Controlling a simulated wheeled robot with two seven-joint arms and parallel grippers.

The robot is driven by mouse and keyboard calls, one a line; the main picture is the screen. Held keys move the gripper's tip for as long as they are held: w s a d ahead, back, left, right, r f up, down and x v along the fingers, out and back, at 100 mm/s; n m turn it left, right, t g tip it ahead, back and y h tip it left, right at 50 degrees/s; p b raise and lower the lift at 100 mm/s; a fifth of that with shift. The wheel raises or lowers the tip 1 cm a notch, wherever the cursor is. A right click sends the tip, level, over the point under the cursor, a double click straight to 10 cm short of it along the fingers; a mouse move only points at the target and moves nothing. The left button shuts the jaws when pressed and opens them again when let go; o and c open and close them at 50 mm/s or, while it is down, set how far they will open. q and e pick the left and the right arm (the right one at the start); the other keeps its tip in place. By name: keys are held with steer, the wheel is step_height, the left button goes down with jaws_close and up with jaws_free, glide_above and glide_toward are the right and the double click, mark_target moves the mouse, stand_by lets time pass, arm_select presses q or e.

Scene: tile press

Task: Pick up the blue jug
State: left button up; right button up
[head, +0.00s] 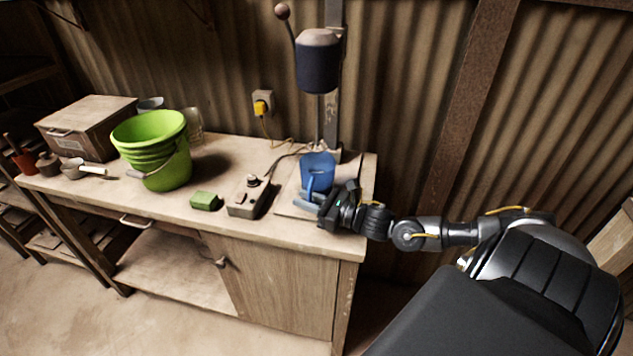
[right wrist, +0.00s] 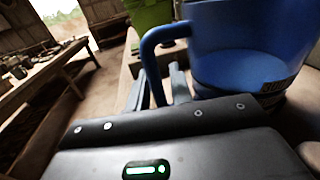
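The blue jug (head: 318,170) stands upright on a board at the right end of the workbench, below the press. Its handle faces the front of the bench. My right gripper (head: 304,199) is at the jug's front, low beside the handle. In the right wrist view the jug (right wrist: 238,62) fills the upper right, and its handle (right wrist: 151,62) comes down between the two fingers of my right gripper (right wrist: 160,90). The fingers look apart; firm contact with the handle does not show. My left gripper is in neither view.
The press (head: 317,65) stands behind the jug against the corrugated wall. A control box (head: 247,197) with a cable and a green block (head: 205,201) lie left of the jug. A green bucket (head: 160,150) and a wooden box (head: 88,128) stand further left.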

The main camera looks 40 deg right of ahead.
steer(key=shift+w+a, duration=0.15)
steer(key=shift+w, duration=0.2)
jaws_close()
steer(key=shift+r, duration=0.15)
